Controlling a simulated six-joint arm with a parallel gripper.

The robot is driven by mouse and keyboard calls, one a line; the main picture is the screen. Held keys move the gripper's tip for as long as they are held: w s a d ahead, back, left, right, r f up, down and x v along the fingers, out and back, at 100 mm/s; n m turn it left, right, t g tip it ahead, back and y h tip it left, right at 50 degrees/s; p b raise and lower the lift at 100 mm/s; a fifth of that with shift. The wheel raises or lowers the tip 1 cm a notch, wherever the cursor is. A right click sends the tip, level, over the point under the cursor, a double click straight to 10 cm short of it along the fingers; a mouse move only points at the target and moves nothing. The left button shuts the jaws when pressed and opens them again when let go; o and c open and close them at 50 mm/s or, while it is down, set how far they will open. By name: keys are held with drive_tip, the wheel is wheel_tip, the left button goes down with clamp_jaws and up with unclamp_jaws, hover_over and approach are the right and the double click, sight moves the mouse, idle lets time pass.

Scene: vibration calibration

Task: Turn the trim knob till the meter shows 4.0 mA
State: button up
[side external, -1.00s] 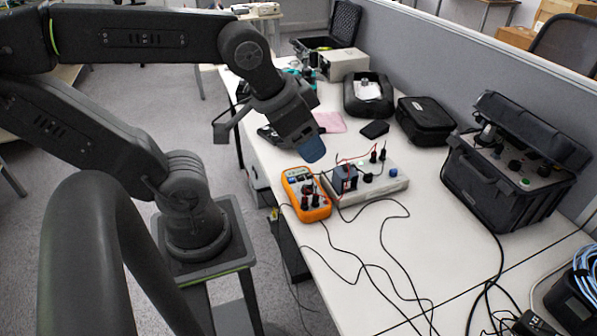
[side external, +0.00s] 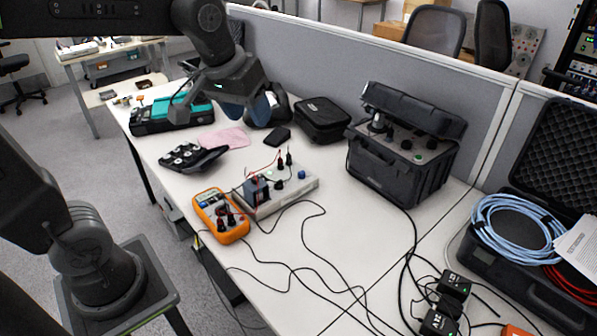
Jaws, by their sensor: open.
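An orange multimeter (side external: 220,215) lies near the front edge of the white table, with dark plugs in its face. Its reading is too small to make out. Beside it stands a low pale box (side external: 300,187) with a dark block, posts and knobs on top. A blue knob (side external: 302,175) sits at its right end and a black knob (side external: 280,184) nearer its middle; I cannot tell which is the trim knob. My gripper (side external: 243,112), with bluish fingers, hangs above and behind the box, apart from it. It is open; nothing shows between its fingers.
Black leads (side external: 316,240) loop over the table. A black instrument case (side external: 395,165) stands to the right. A dark pouch (side external: 323,120), a phone-like slab (side external: 277,136), a pink cloth (side external: 222,139) and a black tray (side external: 190,158) lie behind. A grey partition borders the table.

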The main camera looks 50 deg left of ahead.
drive_tip(key=w+a+n+g, duration=0.1)
drive_tip(key=w+a+n, duration=0.1)
drive_tip(key=w, duration=0.5)
drive_tip(key=n+g, duration=0.4)
drive_tip(key=n, duration=0.6)
hover_over(302, 172)
wheel_tip(302, 172, down, 23)
wheel_tip(302, 172, down, 13)
drive_tip(key=shift+f, duration=0.1)
drive_tip(key=c, duration=0.9)
drive_tip(key=shift+m, duration=0.3)
